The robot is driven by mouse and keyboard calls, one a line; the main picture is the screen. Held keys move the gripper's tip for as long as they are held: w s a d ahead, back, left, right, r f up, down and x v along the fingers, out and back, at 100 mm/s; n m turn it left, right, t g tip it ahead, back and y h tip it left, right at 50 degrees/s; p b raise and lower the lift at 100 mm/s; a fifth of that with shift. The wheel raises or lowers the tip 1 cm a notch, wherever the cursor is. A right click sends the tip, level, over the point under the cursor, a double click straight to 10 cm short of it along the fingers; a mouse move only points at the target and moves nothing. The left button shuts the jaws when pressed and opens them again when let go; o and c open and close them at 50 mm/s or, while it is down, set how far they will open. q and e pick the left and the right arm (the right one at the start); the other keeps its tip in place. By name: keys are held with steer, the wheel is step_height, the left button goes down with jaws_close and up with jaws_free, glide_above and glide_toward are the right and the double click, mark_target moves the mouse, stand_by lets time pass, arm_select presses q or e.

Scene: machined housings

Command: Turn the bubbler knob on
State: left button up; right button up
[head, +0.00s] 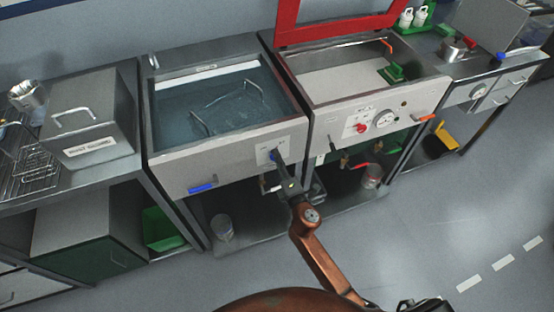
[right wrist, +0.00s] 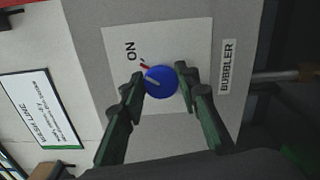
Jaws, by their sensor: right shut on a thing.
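The blue bubbler knob (right wrist: 160,83) sits on a pale plate (right wrist: 190,42) marked ON, beside a BUBBLER label (right wrist: 227,67) in the right wrist view. A pale line on the knob points left and slightly up, and a short red mark lies by its upper left edge, near ON. My right gripper (right wrist: 161,76) is shut on the knob, one fingertip on each side. In the head view my right gripper (head: 275,161) reaches the front panel of the water-filled tank (head: 215,148) and mostly hides the knob. My left gripper is not in view.
A blue handle (head: 202,188) sticks out of the same panel at left. The neighbouring tank with a raised red lid (head: 283,22) has a red knob (head: 361,128) and a dial (head: 386,118). A metal box (head: 90,117) stands on the left bench. The floor at right is clear.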

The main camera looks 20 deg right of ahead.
steer(key=shift+f+m, duration=0.1)
steer(key=shift+m, duration=0.8)
steer(key=o, duration=1.1)
steer(key=s, duration=1.2)
steer(key=shift+d, duration=0.2)
